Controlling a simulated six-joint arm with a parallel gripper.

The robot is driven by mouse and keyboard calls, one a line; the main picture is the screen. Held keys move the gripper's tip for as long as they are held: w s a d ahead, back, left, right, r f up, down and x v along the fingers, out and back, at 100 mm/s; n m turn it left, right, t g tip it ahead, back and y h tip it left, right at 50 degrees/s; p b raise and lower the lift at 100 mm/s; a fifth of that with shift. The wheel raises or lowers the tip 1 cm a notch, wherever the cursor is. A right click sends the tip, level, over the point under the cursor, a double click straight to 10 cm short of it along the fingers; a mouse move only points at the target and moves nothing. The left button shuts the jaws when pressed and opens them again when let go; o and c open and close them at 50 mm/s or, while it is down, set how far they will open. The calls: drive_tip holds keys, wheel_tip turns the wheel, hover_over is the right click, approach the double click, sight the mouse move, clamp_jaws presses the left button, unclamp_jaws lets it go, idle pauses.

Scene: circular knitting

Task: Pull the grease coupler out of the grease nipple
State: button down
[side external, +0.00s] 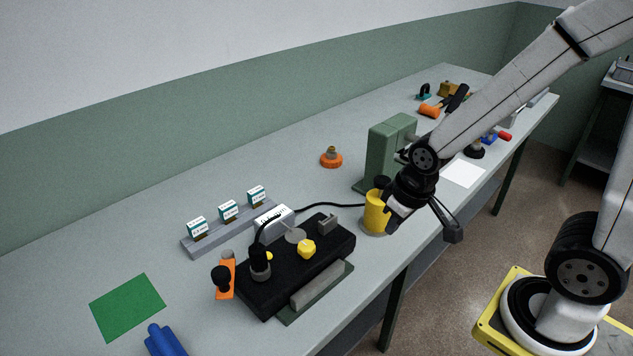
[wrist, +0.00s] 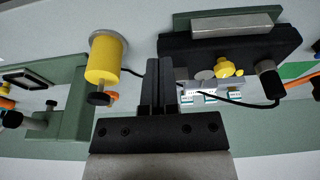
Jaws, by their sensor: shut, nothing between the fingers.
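A black hose (side external: 335,205) runs from a yellow canister (side external: 376,213) to a black cylindrical end piece (side external: 261,265), which looks like the grease coupler. It stands upright on the black machine bed (side external: 325,262); the nipple under it is hidden. In the wrist view the end piece (wrist: 270,83) is at the right, with the hose (wrist: 235,104) curving to it. My gripper (side external: 395,222) is near the yellow canister, well to the right of the coupler. In the wrist view my gripper (wrist: 158,65) has its fingers together, with nothing seen between them.
The yellow canister and green machine (side external: 390,150) stand close to my gripper. A yellow knob (side external: 306,249) and an orange piece with a black knob (side external: 224,278) flank the coupler. A grey rack with white-and-teal boxes (side external: 229,210) lies behind. The table's left back is clear.

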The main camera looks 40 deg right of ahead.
drive_tip(key=c, duration=0.5)
unclamp_jaws()
drive_tip(key=shift+c, duration=0.2)
